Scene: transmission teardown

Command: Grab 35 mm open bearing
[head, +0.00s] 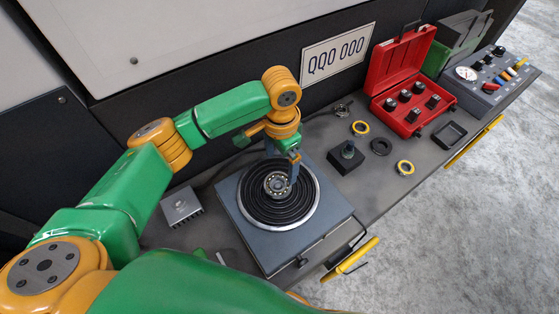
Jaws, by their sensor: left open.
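A small metal bearing (277,184) with visible balls sits near the middle of a round black ringed plate (258,209) on a grey square unit. I take it for the open bearing, though its size cannot be read. My left gripper (285,172) points down at the bearing. Its fingers are open, one close to the bearing's right edge and the other behind it. Whether they touch the bearing cannot be told. My right gripper is out of view.
Right of the unit are a black block with a post (346,159), yellow-edged rings (405,167), a dark ring (381,146) and a black tray (449,134). An open red case (397,75) stands behind. A finned metal block (181,207) lies left.

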